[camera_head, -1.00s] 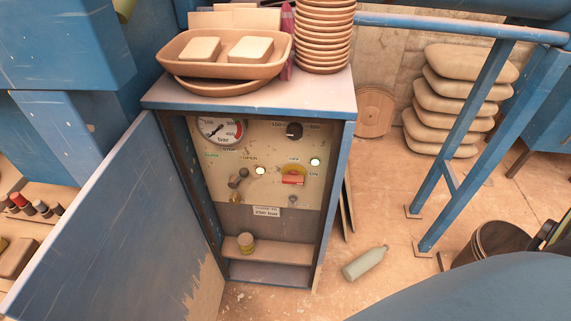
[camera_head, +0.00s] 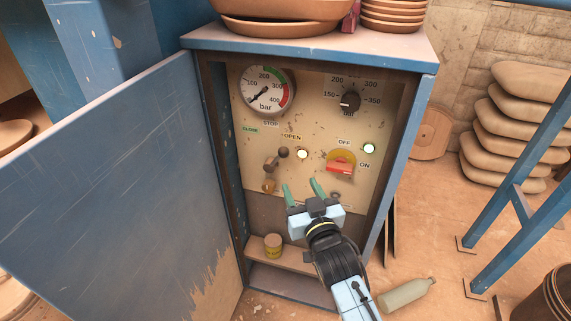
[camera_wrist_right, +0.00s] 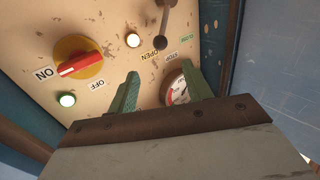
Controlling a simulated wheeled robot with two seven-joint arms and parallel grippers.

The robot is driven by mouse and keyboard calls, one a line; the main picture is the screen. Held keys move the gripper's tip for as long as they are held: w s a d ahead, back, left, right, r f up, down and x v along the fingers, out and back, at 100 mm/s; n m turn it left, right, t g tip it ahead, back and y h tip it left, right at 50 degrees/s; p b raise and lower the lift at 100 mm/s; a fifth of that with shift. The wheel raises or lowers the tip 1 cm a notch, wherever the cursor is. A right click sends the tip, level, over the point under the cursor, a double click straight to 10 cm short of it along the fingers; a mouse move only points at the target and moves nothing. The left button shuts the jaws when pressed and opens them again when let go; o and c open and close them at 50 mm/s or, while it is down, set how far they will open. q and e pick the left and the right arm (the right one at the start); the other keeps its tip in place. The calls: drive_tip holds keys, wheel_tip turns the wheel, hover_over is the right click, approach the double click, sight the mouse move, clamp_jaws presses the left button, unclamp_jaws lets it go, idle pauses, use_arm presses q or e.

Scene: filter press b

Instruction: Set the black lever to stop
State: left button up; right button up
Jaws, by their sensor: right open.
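The black lever (camera_head: 276,159) is on the cream control panel (camera_head: 322,105) inside the open blue cabinet. Its round knob points up and right, towards the OPEN label (camera_head: 292,138). The STOP label (camera_head: 271,124) is above it and the CLOSE label (camera_head: 250,129) is up and left. In the right wrist view the lever (camera_wrist_right: 165,24) is at the top, its knob beside OPEN. My right gripper (camera_head: 304,189) is open and empty, below and right of the lever and apart from it. Its green fingers also show in the wrist view (camera_wrist_right: 158,84). My left gripper is out of view.
A red switch (camera_head: 340,167) with ON and OFF labels is right of the lever. A pressure gauge (camera_head: 266,91) and a black dial (camera_head: 349,101) are above. The cabinet door (camera_head: 120,180) stands open at left. A small tin (camera_head: 273,246) is on the lower shelf.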

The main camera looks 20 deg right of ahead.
sight(285, 156)
drive_tip(key=w+b, duration=0.3)
drive_tip(key=w, duration=0.9)
drive_tip(key=shift+d+f, duration=0.1)
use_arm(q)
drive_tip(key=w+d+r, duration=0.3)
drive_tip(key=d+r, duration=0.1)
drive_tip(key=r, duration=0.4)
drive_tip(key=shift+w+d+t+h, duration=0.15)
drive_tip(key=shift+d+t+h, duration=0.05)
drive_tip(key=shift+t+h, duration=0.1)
use_arm(e)
drive_tip(key=shift+w, duration=0.5)
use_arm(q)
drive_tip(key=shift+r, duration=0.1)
use_arm(e)
clamp_jaws()
